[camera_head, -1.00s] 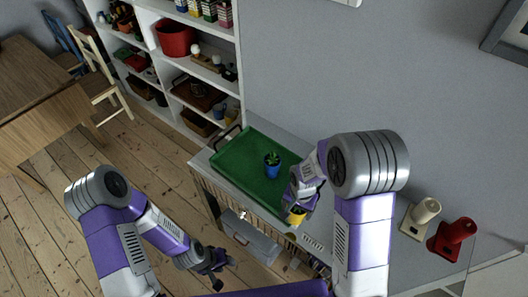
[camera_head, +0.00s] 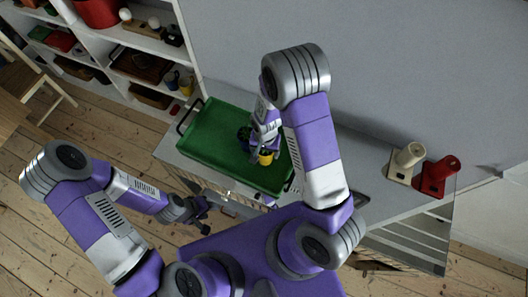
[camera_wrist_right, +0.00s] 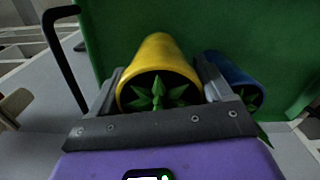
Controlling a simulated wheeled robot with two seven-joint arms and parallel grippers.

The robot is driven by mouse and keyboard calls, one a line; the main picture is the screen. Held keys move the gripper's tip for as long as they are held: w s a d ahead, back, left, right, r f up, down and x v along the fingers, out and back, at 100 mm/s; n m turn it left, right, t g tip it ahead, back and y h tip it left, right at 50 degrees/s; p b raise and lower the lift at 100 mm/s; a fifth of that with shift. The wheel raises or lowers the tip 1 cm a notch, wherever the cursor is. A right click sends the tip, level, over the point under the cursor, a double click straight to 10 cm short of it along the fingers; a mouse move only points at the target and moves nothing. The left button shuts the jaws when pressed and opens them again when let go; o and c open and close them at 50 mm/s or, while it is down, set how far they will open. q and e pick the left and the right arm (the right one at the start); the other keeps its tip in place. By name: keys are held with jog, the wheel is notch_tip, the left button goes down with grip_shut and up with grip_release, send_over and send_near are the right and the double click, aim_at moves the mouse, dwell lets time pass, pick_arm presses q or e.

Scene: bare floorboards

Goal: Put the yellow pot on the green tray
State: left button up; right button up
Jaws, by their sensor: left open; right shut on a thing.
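The yellow pot (camera_head: 265,158) with a green plant is held by my right gripper (camera_head: 262,151), over the front part of the green tray (camera_head: 212,116). In the right wrist view the yellow pot (camera_wrist_right: 166,58) sits between the two fingers, with the tray (camera_wrist_right: 262,25) behind it. I cannot tell whether the pot touches the tray. A blue pot (camera_head: 243,132) with a plant stands on the tray, partly behind my right gripper; it also shows in the wrist view (camera_wrist_right: 230,72). My left gripper (camera_head: 204,214) is open and empty, low in front of the cabinet.
The tray lies on a grey cabinet top (camera_head: 345,182) and has a dark handle (camera_head: 190,113). A cream object (camera_head: 406,160) and a red one (camera_head: 439,176) stand at the right end. A shelf (camera_head: 150,40) with several items is at the left.

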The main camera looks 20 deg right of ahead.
notch_tip(320, 180, down, 2)
jog(key=shift+f, duration=0.35)
jog(key=shift+f, duration=0.2)
jog(key=o, duration=1.3)
jog(key=shift+r, duration=0.15)
